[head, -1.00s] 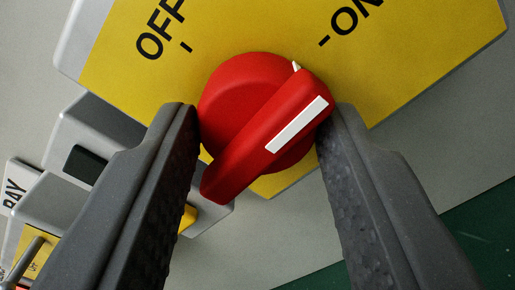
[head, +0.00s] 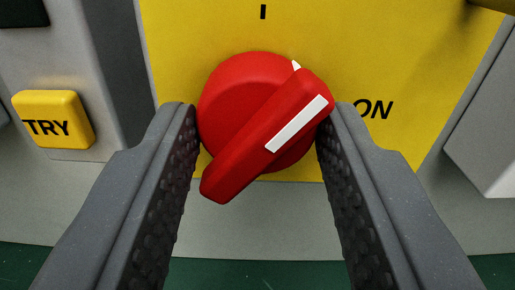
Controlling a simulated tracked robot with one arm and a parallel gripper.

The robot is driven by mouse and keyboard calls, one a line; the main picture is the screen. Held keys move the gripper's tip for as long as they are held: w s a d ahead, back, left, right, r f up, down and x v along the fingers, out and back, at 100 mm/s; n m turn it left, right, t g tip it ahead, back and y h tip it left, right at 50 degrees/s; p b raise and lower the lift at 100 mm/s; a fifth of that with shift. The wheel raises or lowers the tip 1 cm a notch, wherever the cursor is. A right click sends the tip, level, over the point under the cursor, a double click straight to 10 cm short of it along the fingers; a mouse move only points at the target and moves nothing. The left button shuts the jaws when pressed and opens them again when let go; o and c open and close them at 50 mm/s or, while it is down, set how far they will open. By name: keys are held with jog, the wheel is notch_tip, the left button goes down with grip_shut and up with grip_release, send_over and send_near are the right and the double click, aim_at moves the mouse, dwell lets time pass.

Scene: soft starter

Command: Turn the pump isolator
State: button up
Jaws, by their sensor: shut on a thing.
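The red rotary knob (head: 235,150) of the isolator sits on a yellow plate (head: 200,30) in the middle of the head view. Its raised handle bar runs from lower left to upper right and carries a white stripe. A small white pointer at the rim aims to the upper right. My gripper (head: 260,110) is shut on the knob, one finger on each side. A black tick (head: 263,12) is on the plate above the knob. The ON label (head: 375,109) is at the right, beyond my right finger. The pointer lies between the tick and ON. The OFF label is out of view.
A yellow TRY button (head: 53,119) is at the left on a grey housing. Another grey block (head: 490,135) stands at the right edge. A dark yellow bar (head: 490,5) shows at the top right. A green surface (head: 270,273) lies below.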

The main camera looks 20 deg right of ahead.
jog(key=n+p, duration=0.2)
jog(key=n, duration=0.1)
jog(key=shift+f+n, duration=0.1)
jog(key=shift+n, duration=0.2)
jog(key=shift+f+n+p, duration=0.1)
jog(key=shift+n+p, duration=0.6)
jog(key=shift+n, duration=1)
jog(key=o, duration=1)
jog(key=shift+s+a, duration=0.1)
jog(key=shift+s, duration=0.05)
